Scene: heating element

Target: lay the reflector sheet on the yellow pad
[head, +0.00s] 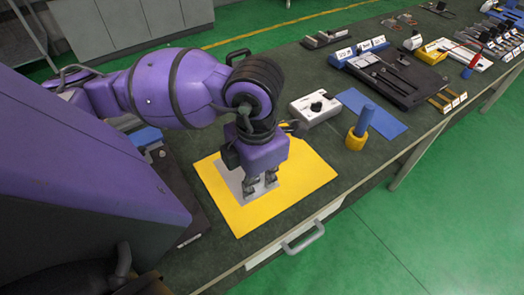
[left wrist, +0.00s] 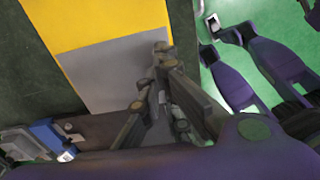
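The yellow pad (head: 310,176) lies flat on the dark green bench near its front edge. The grey reflector sheet (head: 232,182) lies over part of the pad and looks flat, with yellow showing around it. In the left wrist view the sheet (left wrist: 105,75) covers the lower part of the pad (left wrist: 105,18). Whether the fingertips touch the sheet cannot be told. The gripper hides part of the sheet in the head view. My right gripper is not in view.
A white box with a black knob (head: 315,108) and a blue mat (head: 372,113) lie right of the pad. Several tools and trays fill the far bench. A drawer handle (head: 303,238) juts out in front.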

